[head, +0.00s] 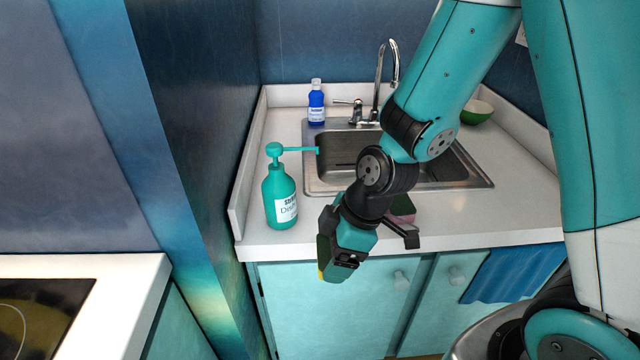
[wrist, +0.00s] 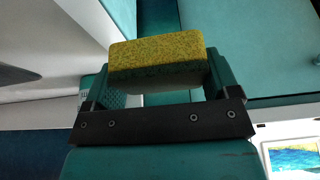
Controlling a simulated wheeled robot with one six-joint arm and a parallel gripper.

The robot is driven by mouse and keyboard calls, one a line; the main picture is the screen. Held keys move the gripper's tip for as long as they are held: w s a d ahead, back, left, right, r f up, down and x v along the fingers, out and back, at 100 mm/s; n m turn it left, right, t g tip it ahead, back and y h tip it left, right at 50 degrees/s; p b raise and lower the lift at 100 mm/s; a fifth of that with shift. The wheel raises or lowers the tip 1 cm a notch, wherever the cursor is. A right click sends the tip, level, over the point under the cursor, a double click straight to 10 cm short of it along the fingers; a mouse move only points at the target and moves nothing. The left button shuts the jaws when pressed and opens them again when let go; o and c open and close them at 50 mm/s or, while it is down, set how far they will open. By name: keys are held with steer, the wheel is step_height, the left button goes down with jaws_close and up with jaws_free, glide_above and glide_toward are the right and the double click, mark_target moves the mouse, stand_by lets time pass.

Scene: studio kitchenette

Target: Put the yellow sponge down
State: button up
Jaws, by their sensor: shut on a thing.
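My gripper (head: 330,250) is in front of the counter's front edge in the head view, above the cabinet doors. It is shut on the yellow sponge (wrist: 155,48), which the wrist view shows between the two fingers. The sponge has a yellow, rough-looking face and a dark green side. In the head view only a narrow yellow bit (head: 321,273) of it shows; the gripper hides most of the rest. The sponge is held in the air, apart from the white counter (head: 480,232).
A teal pump bottle (head: 279,195) stands on the counter's left. A blue bottle (head: 316,103) stands behind it. A pink sponge (head: 403,206) lies in front of the sink (head: 470,178), partly hidden by my arm. A green bowl (head: 475,111) is at the back right. The counter's front right is clear.

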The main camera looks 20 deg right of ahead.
glide_toward(314, 218)
steer(key=a+f, duration=0.1)
steer(key=s+a+f, duration=0.1)
steer(key=f, duration=0.1)
steer(key=s+a+f, duration=0.1)
steer(key=shift+s+f, duration=0.2)
steer(key=shift+f, duration=0.05)
steer(key=w, duration=0.2)
steer(key=w+p, duration=0.1)
steer(key=shift+d+f, duration=0.3)
steer(key=shift+f, duration=0.5)
steer(key=shift+f, duration=0.1)
steer(key=o, duration=0.8)
steer(key=shift+c, duration=0.2)
steer(key=v, duration=1.2)
steer(key=s+a+r+m, duration=0.2)
steer(key=s+a+r, duration=0.1)
steer(key=s, duration=0.4)
steer(key=s+a+r+m+g, duration=0.1)
steer(key=s+a+r+m, duration=0.1)
steer(key=s, duration=0.6)
steer(key=s+a+r+m, duration=0.3)
steer(key=s+r, duration=0.2)
steer(key=s, duration=0.3)
steer(key=shift+a+r, duration=0.2)
steer(key=shift+a, duration=0.2)
steer(key=shift+s, duration=0.15)
